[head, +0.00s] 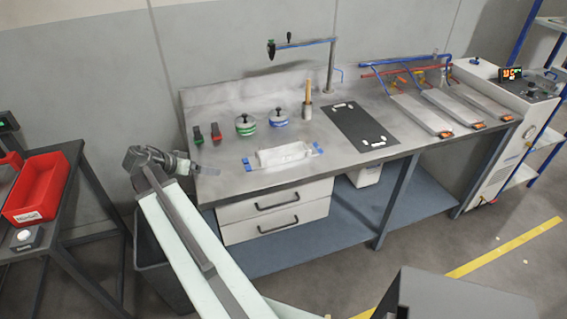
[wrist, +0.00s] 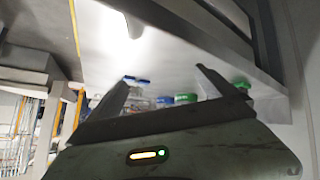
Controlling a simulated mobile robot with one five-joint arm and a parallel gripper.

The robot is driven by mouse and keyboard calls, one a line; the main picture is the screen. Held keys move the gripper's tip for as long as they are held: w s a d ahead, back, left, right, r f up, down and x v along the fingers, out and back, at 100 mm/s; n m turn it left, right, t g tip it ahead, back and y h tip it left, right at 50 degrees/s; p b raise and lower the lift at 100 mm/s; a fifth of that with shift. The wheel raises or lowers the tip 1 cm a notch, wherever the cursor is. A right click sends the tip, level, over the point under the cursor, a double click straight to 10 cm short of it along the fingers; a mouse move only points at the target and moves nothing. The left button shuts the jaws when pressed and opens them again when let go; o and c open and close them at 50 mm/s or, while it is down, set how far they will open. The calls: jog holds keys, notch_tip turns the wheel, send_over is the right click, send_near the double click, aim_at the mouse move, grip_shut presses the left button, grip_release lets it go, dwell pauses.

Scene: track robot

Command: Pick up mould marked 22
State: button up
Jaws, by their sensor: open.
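Several long grey flat pieces with orange tags lie side by side at the right end of the steel bench: a left one (head: 421,114), a middle one (head: 449,108) and a right one (head: 484,101). They look like moulds, but no number is readable, so I cannot tell which is marked 22. My gripper (head: 207,169) is at the bench's left front corner, far from them. In the wrist view my gripper (wrist: 164,76) has its two fingers wide apart with nothing held between them. These pieces cannot be made out in the wrist view.
The steel bench (head: 225,182) holds a white tray (head: 285,154) between blue pads, green-banded (head: 245,125) and blue-banded (head: 279,118) lidded pots, and a black mat (head: 360,128). A red bin (head: 36,187) stands on a side table at left. Open floor lies in front of the bench.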

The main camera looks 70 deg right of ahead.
aim_at(280, 150)
jog(key=s+d+m, duration=0.1)
jog(key=s+d, duration=0.1)
jog(key=s+d+m+g, duration=0.1)
jog(key=s+d, duration=0.1)
jog(key=d, duration=0.1)
jog(key=s+d+r+m+g+h+b, duration=0.1)
jog(key=s+d, duration=0.1)
jog(key=d, duration=0.1)
jog(key=shift+s+m, duration=0.3)
jog(key=shift+s, duration=0.05)
jog(key=s+d+m, duration=0.1)
jog(key=s+d, duration=0.1)
jog(key=s, duration=0.1)
jog(key=s+d+r+m+g, duration=0.1)
jog(key=s+d, duration=0.1)
jog(key=s, duration=0.1)
jog(key=s+d+m+g, duration=0.1)
jog(key=s+d, duration=0.2)
jog(key=s, duration=0.1)
jog(key=shift+s+r+b, duration=0.1)
jog(key=shift+r+b, duration=0.1)
jog(key=shift+b, duration=0.2)
jog(key=b+x, duration=0.2)
jog(key=x, duration=0.1)
jog(key=b+x, duration=0.2)
jog(key=x, duration=0.2)
jog(key=shift+s+f, duration=0.25)
jog(key=shift+f, duration=0.15)
jog(key=shift+r, duration=0.1)
grip_shut()
